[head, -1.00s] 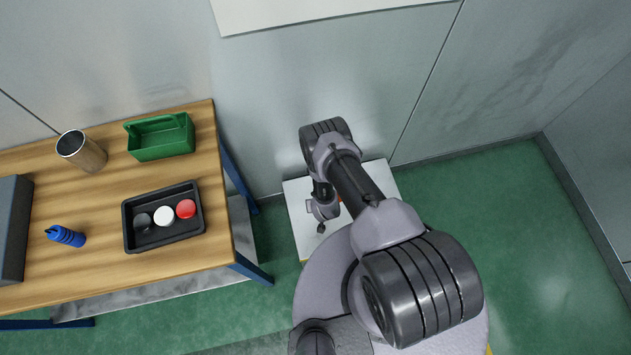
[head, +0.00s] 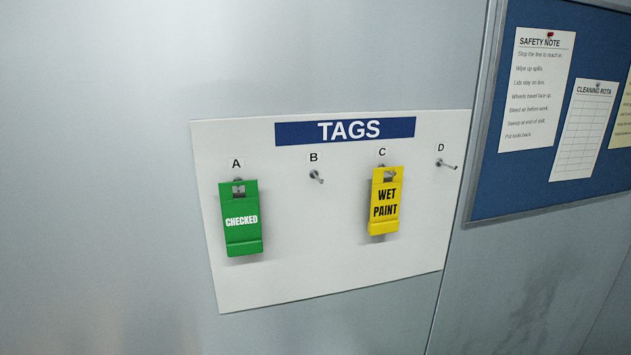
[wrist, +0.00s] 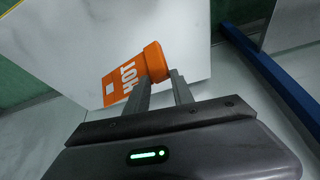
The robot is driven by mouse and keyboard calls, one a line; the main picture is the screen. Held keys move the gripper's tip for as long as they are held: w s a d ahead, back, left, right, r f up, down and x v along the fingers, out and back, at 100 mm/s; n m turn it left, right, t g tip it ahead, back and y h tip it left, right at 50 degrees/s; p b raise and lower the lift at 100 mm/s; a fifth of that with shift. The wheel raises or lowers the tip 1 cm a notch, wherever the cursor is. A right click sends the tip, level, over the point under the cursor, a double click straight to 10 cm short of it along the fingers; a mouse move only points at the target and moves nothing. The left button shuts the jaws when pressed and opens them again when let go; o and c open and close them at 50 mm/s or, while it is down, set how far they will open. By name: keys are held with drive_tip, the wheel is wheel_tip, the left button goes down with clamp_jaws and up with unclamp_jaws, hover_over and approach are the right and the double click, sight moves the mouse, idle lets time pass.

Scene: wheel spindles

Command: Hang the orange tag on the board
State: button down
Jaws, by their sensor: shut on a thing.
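In the wrist view my gripper (wrist: 162,92) is shut on the orange tag (wrist: 151,62), which reads "HOT". The fingers hold it at its thick end, and the flat lettered part points to the left. In the head view the white TAGS board (head: 290,270) is on the grey wall. A green CHECKED tag (head: 241,235) hangs at A and a yellow WET PAINT tag (head: 384,222) hangs at C. Peg B (head: 317,177) and peg D (head: 447,164) are bare. My gripper and the orange tag are not in the head view.
A blue notice board (head: 490,185) with a safety note (head: 536,90) and a cleaning rota (head: 583,125) is on the wall right of the TAGS board. In the wrist view a blue bar (wrist: 265,70) runs at the right, and a white surface (wrist: 185,30) lies behind the tag.

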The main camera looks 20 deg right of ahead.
drive_tip(key=w+r+b, duration=0.1)
drive_tip(key=w+r, duration=1.1)
drive_tip(key=r, duration=0.2)
drive_tip(key=w+r+b, duration=0.1)
drive_tip(key=w+r, duration=0.1)
drive_tip(key=r, duration=0.6)
drive_tip(key=w+r+b, duration=0.1)
drive_tip(key=w+r, duration=0.2)
drive_tip(key=r, duration=0.6)
drive_tip(key=s+d+r+n+b, duration=0.1)
drive_tip(key=s+r, duration=0.3)
drive_tip(key=r, duration=0.7)
drive_tip(key=s+r, duration=0.5)
drive_tip(key=r, duration=0.6)
drive_tip(key=s+f, duration=0.4)
drive_tip(key=shift+s+d+f+y, duration=0.15)
drive_tip(key=shift+s+f+y, duration=0.05)
drive_tip(key=shift+f+y, duration=0.1)
